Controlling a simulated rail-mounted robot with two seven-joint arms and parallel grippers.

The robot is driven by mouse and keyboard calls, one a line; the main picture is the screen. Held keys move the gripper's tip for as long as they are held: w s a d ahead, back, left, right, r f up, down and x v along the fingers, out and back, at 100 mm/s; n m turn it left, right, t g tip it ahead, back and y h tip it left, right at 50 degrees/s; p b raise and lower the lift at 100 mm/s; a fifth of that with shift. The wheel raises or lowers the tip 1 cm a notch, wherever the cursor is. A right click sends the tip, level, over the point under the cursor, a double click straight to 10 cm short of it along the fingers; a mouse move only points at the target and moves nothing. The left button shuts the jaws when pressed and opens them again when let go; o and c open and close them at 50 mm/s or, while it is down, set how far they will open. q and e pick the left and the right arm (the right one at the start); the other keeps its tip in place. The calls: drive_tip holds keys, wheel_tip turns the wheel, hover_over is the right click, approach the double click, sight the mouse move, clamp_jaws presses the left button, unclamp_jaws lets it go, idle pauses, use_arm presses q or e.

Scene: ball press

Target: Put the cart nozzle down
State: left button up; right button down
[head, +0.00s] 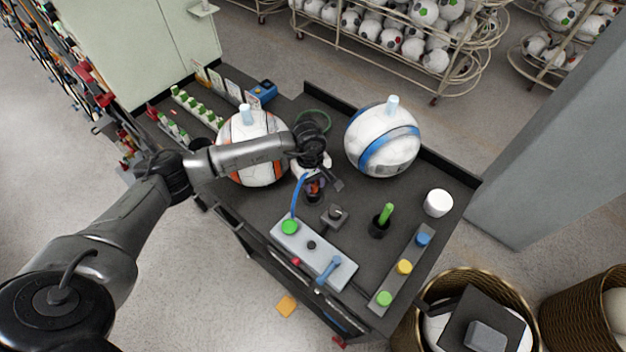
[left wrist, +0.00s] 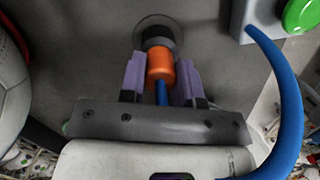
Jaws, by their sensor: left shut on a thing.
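The cart nozzle (left wrist: 160,62) is an orange cylinder with a dark end, on a blue hose (left wrist: 285,80). In the left wrist view it sits between the purple pads of my left gripper (left wrist: 160,80), which is shut on it. Its dark end is at a round dark holder (left wrist: 157,32) on the cart top; I cannot tell how far in it sits. In the head view my left gripper (head: 314,186) is low over the cart (head: 270,205), between two balls, and mostly hides the nozzle. The hose runs to a grey panel (head: 318,262) with a green button.
An orange-striped ball (head: 255,170) and a blue-striped ball (head: 382,140) stand on the cart. A small grey switch box (head: 334,216), a green-handled tool (head: 385,214), a white cup (head: 438,203) and a strip of coloured knobs (head: 404,267) are nearby. Baskets stand at lower right.

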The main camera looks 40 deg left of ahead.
use_arm(q)
drive_tip(key=shift+f, duration=0.15)
drive_tip(key=o, duration=1)
drive_tip(key=shift+c, duration=0.2)
drive_tip(key=shift+r, duration=0.3)
drive_tip(key=shift+w+r, duration=0.1)
drive_tip(key=shift+r, duration=0.2)
wheel_tip(320, 180, up, 11)
drive_tip(key=a+b, duration=0.1)
drive_tip(key=b, duration=0.1)
drive_tip(key=shift+w+a, duration=0.25)
drive_tip(key=shift+a, duration=0.1)
